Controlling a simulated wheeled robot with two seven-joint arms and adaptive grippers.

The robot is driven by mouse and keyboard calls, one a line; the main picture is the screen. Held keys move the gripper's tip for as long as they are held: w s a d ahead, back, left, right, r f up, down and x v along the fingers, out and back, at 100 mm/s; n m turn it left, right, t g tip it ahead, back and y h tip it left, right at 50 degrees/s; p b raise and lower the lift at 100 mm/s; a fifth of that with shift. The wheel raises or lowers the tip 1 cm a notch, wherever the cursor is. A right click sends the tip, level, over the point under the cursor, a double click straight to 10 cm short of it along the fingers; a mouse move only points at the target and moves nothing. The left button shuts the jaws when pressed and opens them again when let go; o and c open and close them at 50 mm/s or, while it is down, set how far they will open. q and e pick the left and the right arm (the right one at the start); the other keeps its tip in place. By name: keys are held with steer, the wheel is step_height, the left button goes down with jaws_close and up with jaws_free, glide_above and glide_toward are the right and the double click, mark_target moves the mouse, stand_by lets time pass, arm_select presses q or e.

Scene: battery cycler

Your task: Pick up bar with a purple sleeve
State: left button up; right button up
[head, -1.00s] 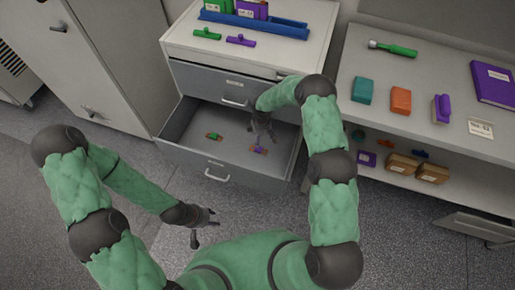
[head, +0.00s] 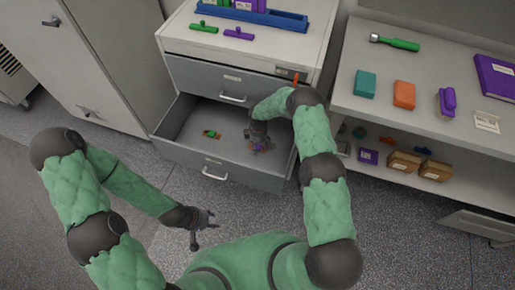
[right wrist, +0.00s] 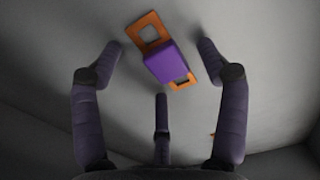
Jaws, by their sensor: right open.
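The bar with a purple sleeve (right wrist: 168,62) lies on the floor of the open drawer (head: 188,143); its flat ends are orange, with square openings. My right gripper (head: 259,143) reaches down into the drawer over it and hides most of it in the head view. In the right wrist view the right gripper (right wrist: 158,75) is open, and its dark fingers stand apart around the bar, not visibly touching it. A similar bar with a green sleeve (head: 211,134) lies to the left in the drawer. My left gripper (head: 205,228) is empty over the floor with its fingers apart.
The drawer's front panel (head: 213,172) and side walls surround the right gripper. The cabinet top (head: 180,45) holds green and purple items and a blue tray (head: 265,18). A shelf unit (head: 360,130) with several objects stands to the right.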

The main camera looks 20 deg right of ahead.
steer(key=c, duration=1.3)
steer(key=shift+r, duration=0.15)
